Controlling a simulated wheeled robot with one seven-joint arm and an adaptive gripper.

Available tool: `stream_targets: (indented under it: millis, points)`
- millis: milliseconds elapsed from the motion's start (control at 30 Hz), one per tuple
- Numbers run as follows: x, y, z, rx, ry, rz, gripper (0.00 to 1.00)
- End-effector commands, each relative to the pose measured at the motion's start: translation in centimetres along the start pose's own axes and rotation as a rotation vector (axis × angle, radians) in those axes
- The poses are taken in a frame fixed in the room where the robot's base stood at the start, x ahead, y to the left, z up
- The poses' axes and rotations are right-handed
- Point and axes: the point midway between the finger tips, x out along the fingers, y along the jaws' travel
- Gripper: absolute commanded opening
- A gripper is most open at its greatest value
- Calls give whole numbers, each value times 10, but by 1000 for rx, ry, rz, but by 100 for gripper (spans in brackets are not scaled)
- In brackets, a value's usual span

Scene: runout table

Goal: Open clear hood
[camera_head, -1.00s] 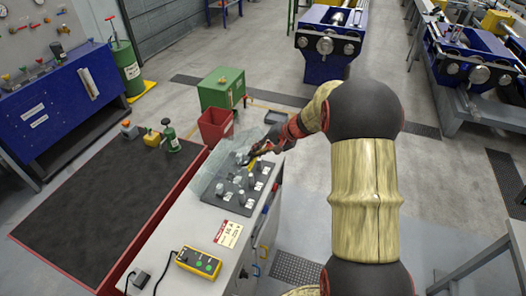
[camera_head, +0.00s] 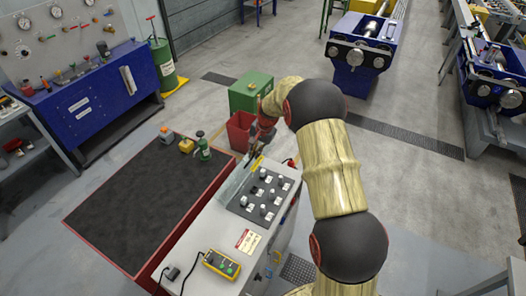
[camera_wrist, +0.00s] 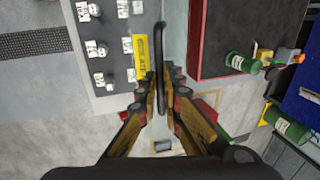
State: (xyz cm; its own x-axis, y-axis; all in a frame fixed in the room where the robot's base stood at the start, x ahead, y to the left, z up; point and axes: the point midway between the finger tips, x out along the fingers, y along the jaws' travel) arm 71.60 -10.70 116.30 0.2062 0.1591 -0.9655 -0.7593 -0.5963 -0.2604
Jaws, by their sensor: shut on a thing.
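The clear hood (camera_head: 235,181) shows in the head view as a thin glassy strip, nearly edge-on, standing up along the left side of the grey knob panel (camera_head: 252,207). My gripper (camera_head: 255,147) is at the far end of the panel, partly hidden behind my arm. In the wrist view my gripper (camera_wrist: 162,90) is shut on a dark, bar-like handle (camera_wrist: 160,45), with a finger on each side. A yellow label (camera_wrist: 140,55) lies beside the handle. The hood's clear sheet is hard to make out there, and its hinge is not clear.
The knobs on the panel are uncovered. A red bin (camera_head: 240,129) and a green box (camera_head: 251,92) stand just beyond my gripper. A black-topped red bench (camera_head: 145,205) lies left of the cabinet. A yellow pendant (camera_head: 220,264) sits at the front. Floor to the right is open.

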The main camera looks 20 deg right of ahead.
Motion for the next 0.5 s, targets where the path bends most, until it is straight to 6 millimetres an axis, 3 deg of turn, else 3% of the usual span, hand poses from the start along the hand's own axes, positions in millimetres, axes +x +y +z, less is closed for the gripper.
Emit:
stream_targets:
  millis: [500]
  points:
    - [7,-68,1,-2,-2,50,0]
